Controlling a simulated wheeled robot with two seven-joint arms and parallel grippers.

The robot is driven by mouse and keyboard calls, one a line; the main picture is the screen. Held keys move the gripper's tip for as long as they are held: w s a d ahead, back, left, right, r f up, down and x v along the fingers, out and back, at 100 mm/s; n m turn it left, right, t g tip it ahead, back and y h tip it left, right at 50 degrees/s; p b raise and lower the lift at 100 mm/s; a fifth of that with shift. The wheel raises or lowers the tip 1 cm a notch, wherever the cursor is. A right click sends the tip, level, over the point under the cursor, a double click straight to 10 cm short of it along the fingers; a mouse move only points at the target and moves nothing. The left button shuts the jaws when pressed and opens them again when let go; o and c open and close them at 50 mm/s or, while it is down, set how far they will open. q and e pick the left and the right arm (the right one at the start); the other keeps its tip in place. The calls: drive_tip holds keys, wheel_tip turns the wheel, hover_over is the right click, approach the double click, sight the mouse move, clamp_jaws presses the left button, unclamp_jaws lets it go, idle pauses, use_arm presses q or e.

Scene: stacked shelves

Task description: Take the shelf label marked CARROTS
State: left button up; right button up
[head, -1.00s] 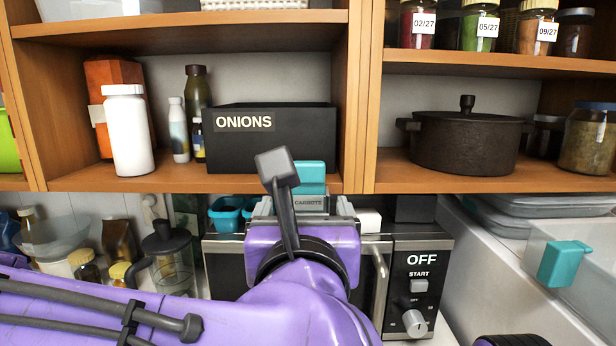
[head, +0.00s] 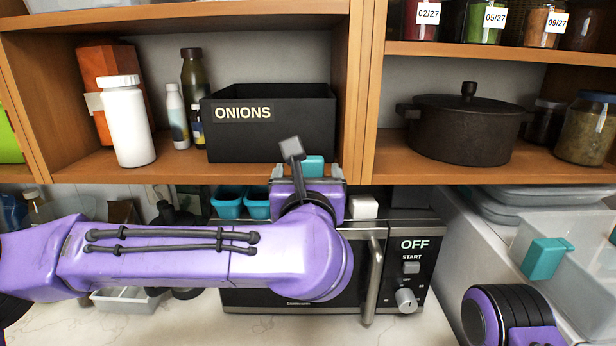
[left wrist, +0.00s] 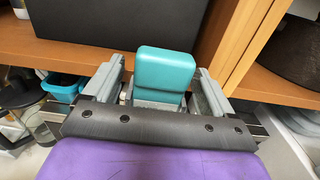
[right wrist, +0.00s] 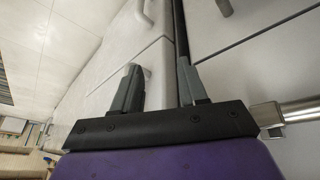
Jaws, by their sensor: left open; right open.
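The CARROTS label's teal holder (head: 314,165) is at the front edge of the middle shelf, below the black ONIONS box (head: 270,140). Its lettering is hidden now behind my left gripper. My left gripper (head: 307,173) is open at the shelf edge. In the left wrist view the teal holder (left wrist: 165,68) stands between the two spread fingers, with its grey lower part between them; I see gaps at the sides. My right gripper (right wrist: 157,80) is open and empty in the right wrist view, facing pale cabinet fronts, away from the label.
Below the shelf are a black microwave (head: 300,300) reading OFF, teal bins (head: 228,203) and a white block (head: 363,207). A white bottle (head: 127,125) and dark pot (head: 465,130) stand on the shelves. A clear bin with a teal tab (head: 544,258) is at right.

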use_arm(q)
drive_tip(key=c, duration=1)
drive_tip(key=shift+c, duration=0.3)
